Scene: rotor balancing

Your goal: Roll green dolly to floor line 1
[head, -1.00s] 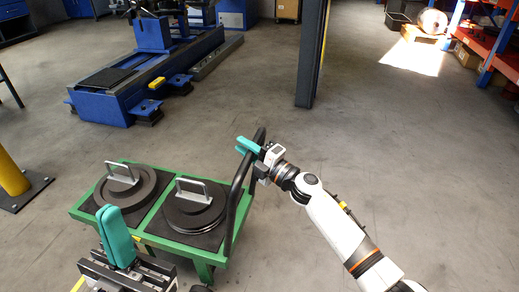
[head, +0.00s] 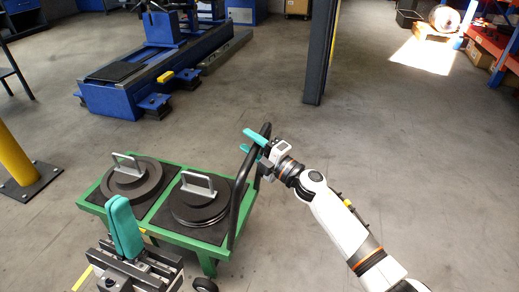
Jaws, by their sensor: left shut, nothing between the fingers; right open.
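The green dolly (head: 178,238) stands at the lower left on the grey floor, with two dark round weights with grey handles on it, a left one (head: 128,187) and a right one (head: 192,212). Its black push handle (head: 240,200) rises at its right end. My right gripper (head: 257,142) is at the top of this handle, its teal fingers apart; I cannot tell whether they touch it. My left gripper (head: 126,228) is shut and empty in front of the dolly's near side and hides part of it.
A blue machine (head: 115,98) stands behind the dolly. A dark post (head: 319,60) rises at the top middle. A yellow post (head: 15,152) on a plate is at the left. Shelves (head: 490,45) stand at the far right. The floor right of the dolly is clear.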

